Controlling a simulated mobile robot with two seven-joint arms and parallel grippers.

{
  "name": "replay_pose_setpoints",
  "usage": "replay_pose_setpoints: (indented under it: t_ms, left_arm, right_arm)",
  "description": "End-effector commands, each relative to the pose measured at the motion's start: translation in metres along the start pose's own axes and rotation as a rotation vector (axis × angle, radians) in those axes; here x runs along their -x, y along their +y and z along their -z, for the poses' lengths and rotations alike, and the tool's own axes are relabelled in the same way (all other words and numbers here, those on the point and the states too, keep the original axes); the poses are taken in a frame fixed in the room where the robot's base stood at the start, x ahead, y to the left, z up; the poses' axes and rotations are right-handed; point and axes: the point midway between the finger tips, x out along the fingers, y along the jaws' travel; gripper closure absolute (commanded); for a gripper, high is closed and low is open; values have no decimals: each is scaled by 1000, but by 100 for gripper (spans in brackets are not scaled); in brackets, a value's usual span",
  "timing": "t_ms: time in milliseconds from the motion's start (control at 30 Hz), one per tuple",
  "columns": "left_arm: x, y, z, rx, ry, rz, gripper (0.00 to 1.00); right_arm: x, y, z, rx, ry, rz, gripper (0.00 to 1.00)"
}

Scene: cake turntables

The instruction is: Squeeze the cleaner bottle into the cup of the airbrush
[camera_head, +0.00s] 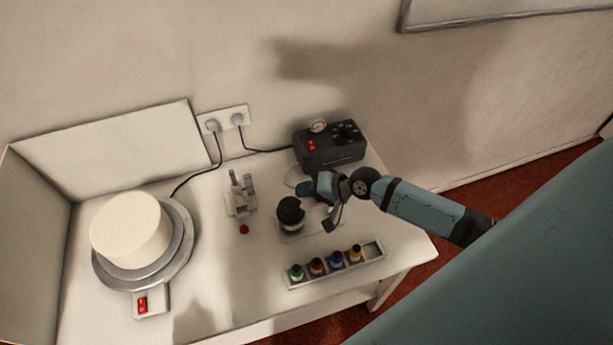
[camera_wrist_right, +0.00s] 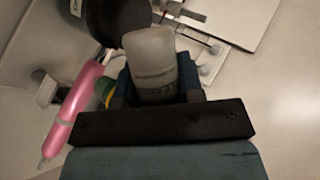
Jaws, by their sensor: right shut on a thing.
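My right gripper (camera_head: 322,200) is over the table beside a dark lidded pot (camera_head: 290,211). In the right wrist view its jaws (camera_wrist_right: 157,88) are shut on a whitish translucent bottle (camera_wrist_right: 150,55), which I take as the cleaner bottle. The bottle's top reaches the edge of the dark pot (camera_wrist_right: 115,18) in that view; whether they touch I cannot tell. A pink pen-shaped thing, likely the airbrush (camera_wrist_right: 72,115), lies slanted left of the jaws. Its cup cannot be made out. My left gripper is not in view.
A black compressor (camera_head: 328,150) stands behind the gripper. A rack with several paint bottles (camera_head: 337,261) is in front. A small metal stand (camera_head: 240,197) is left of the pot. A white cake (camera_head: 130,228) sits on a turntable (camera_head: 178,262) at the left.

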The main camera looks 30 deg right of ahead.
Motion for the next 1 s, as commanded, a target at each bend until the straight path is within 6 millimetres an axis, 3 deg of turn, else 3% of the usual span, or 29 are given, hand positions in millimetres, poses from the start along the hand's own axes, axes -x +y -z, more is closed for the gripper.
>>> replay_pose_setpoints:
  t_ms: [667, 1000]
  left_arm:
    - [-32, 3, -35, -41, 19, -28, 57]
    - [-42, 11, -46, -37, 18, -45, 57]
  right_arm:
    - [-7, 4, -10, -391, -230, 164, 76]
    - [1, -6, -3, -769, -452, 322, 76]
